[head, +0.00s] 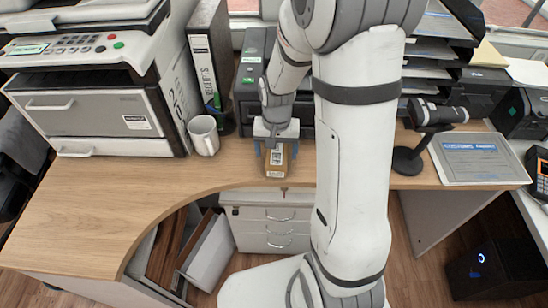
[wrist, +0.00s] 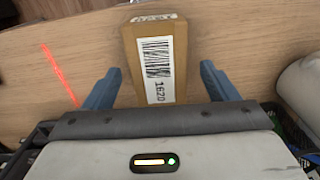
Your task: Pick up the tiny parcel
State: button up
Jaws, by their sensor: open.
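The tiny parcel (head: 276,160) is a small brown box with a white label, standing on the wooden counter near its front edge. In the wrist view the parcel (wrist: 179,82) shows a barcode label on its top face, and its lower end is hidden by my gripper body. My gripper (head: 276,152) is over the parcel. In the wrist view my gripper (wrist: 158,82) has its two blue fingers apart, one on each side of the parcel, with a gap showing on both sides.
A white mug (head: 203,135) stands to the left of the parcel, beside a large printer (head: 95,100). A black printer (head: 250,80) is behind my gripper. A scanner on a stand (head: 410,155) and a tablet-like sign (head: 478,158) are at right. The counter (head: 100,205) is clear at left.

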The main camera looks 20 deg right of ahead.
jog(key=shift+f, duration=1.35)
jog(key=shift+c, duration=0.4)
jog(key=c, duration=1.1)
jog(key=shift+r, duration=0.15)
